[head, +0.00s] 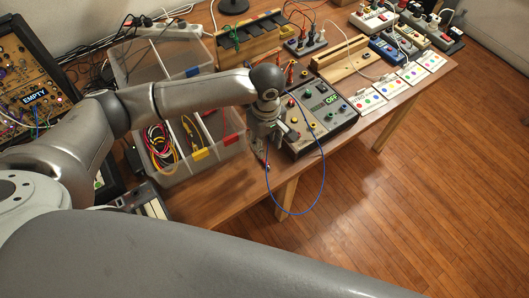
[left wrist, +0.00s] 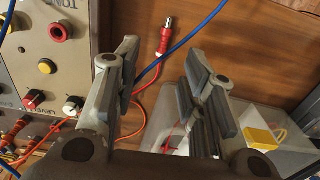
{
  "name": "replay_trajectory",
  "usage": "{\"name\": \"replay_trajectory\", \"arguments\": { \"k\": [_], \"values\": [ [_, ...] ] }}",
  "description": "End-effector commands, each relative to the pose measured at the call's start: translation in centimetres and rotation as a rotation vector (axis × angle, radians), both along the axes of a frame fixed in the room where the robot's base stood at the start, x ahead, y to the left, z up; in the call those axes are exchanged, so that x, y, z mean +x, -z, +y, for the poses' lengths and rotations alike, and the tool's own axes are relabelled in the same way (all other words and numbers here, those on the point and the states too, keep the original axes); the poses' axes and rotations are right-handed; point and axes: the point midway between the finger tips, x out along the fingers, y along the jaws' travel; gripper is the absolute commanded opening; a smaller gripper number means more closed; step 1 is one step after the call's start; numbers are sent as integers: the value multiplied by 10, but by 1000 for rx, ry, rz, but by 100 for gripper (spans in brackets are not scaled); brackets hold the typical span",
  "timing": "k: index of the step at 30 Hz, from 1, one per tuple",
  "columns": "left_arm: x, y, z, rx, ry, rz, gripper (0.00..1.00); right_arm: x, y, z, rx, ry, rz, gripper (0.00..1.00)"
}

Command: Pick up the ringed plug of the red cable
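The red cable's plug (left wrist: 167,33) lies on the wooden table in the left wrist view, with a pale metal tip and a red body. Its red cable (left wrist: 148,88) runs down between my fingers and toward the left finger. My left gripper (left wrist: 163,60) is open and empty; the plug lies just beyond its fingertips, apart from them. In the head view my left gripper (head: 266,132) hangs over the strip of table between the clear bin and the grey box, and the plug is hard to make out there. My right gripper is not in view.
A blue cable (left wrist: 190,38) crosses close to the plug and loops off the table edge in the head view (head: 322,185). The grey box (head: 330,125) with knobs and sockets stands right of the gripper. A clear divided bin (head: 190,172) with cables stands left.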

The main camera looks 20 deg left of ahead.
Motion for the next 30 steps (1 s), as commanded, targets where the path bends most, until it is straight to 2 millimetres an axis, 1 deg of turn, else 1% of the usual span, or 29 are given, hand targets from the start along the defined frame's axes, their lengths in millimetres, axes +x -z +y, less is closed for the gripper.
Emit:
{"name": "replay_trajectory", "arguments": {
  "k": [1,3,11,15,18,22,28,30],
  "values": [
    [-1,9,1,2,-2,2,38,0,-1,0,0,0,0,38],
    [-1,19,0,1,-1,3,38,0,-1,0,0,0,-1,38],
    [-1,39,2,1,0,-1,38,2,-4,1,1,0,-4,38],
    [-2,61,5,1,1,-1,38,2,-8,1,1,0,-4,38],
    [-3,74,4,-1,2,-1,38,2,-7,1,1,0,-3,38],
    [-2,82,4,-1,3,-2,38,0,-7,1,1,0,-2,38],
    [-2,82,4,-2,3,-2,38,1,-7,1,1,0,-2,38],
    [-2,82,4,-2,3,-2,29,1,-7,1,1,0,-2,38]
  ]
}}
